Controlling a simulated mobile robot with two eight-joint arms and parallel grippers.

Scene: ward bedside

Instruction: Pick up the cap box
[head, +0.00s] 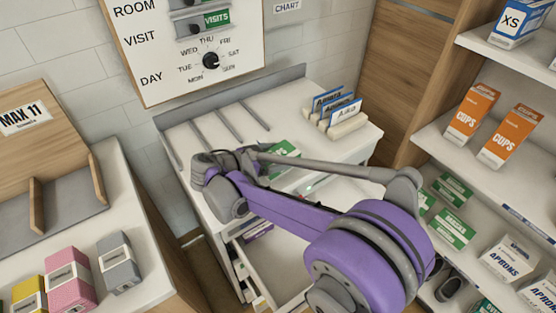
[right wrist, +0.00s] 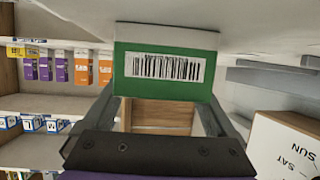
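A green and white box with a barcode label (right wrist: 165,68), which I take to be the cap box, fills the space between my right gripper's fingers (right wrist: 163,112) in the right wrist view. The fingers meet its two sides, and the box hides their tips. In the head view the green box (head: 285,148) is at the white cabinet top, beside my right gripper (head: 262,163); my own arm partly covers this area. I cannot tell whether the box touches the surface. My left gripper is not in view.
The white cabinet top (head: 205,140) has grey dividers and upright cards (head: 340,112) at the right. A drawer (head: 275,265) stands open below. Shelves with orange cups boxes (head: 510,137) and green boxes (head: 452,228) are at the right. Pink (head: 70,287) and grey (head: 119,264) boxes stand at the left.

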